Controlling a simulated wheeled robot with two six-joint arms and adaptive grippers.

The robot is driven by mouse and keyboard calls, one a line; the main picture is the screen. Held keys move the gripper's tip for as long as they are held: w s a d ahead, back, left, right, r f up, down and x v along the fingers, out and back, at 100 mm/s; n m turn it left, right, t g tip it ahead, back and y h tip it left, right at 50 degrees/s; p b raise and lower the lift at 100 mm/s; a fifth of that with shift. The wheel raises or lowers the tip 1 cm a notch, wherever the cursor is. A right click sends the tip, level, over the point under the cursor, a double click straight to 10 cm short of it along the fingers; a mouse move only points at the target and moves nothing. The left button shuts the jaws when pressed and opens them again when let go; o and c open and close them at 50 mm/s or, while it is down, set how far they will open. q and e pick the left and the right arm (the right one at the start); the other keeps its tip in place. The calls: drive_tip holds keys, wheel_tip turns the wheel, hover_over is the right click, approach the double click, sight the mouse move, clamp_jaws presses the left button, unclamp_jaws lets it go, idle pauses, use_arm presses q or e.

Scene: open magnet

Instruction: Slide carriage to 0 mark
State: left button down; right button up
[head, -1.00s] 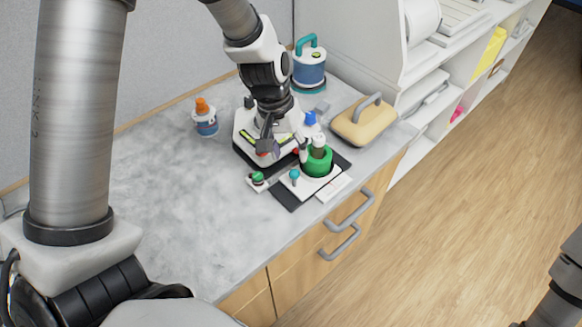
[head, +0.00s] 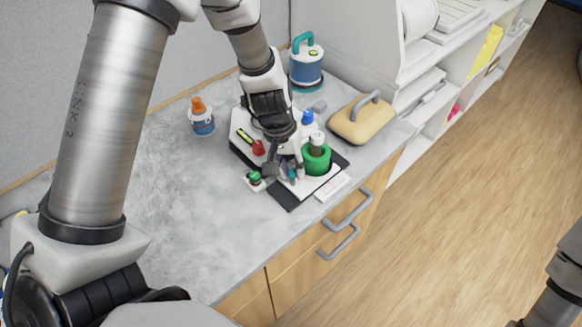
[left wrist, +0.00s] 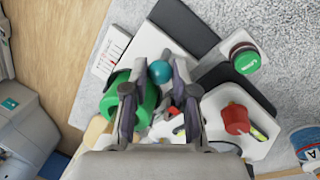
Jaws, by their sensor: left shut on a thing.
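The white magnet device (head: 240,128) stands on a dark base plate (head: 285,198) on the counter. A teal ball knob (left wrist: 160,71) is between my left fingertips. My left gripper (head: 289,172) is shut on this knob at the front of the device. The fingers partly hide the knob in the head view. My right gripper is out of view.
A red knob (head: 258,148) and a green button (head: 255,178) are left of the gripper. A bottle with an orange cap (head: 202,122), a blue canister (head: 307,70) and a tan handled block (head: 362,122) stand around. The counter's left part is clear.

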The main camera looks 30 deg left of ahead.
use_arm(q)
drive_tip(key=c, duration=0.9)
unclamp_jaws()
drive_tip(key=shift+w, duration=0.1)
drive_tip(key=r, duration=0.4)
drive_tip(key=a+r, duration=0.1)
drive_tip(key=r, duration=0.2)
drive_tip(key=a+r, duration=0.1)
drive_tip(key=r, duration=0.3)
drive_tip(key=shift+s+a+r, duration=0.1)
drive_tip(key=shift+s+r, duration=0.15)
drive_tip(key=shift+r, duration=0.1)
